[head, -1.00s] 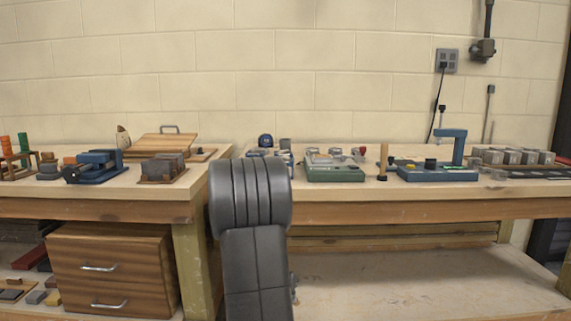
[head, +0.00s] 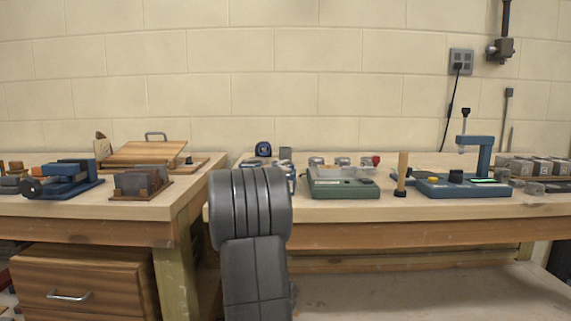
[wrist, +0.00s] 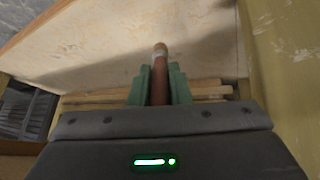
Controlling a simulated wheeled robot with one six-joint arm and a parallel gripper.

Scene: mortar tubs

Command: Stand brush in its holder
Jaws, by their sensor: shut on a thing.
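My gripper (wrist: 159,70) shows in the wrist view, its two green fingers shut on a slim rod, which I take to be the brush (wrist: 159,90). It has a reddish-brown shaft and a pale tan end that points away from the wrist. The rest of it is hidden behind the gripper body. In the head view my arm stands in front of the bench, and the gripper and brush are not visible there. I cannot pick out the brush holder with certainty in either view.
The right bench (head: 330,208) bears a green device (head: 342,187), an upright wooden-handled tool (head: 402,175) and a blue stand (head: 484,155). The left bench carries a blue vise (head: 65,180), a brown block holder (head: 140,183) and a sloped wooden board (head: 150,151). Drawers (head: 85,285) stand below.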

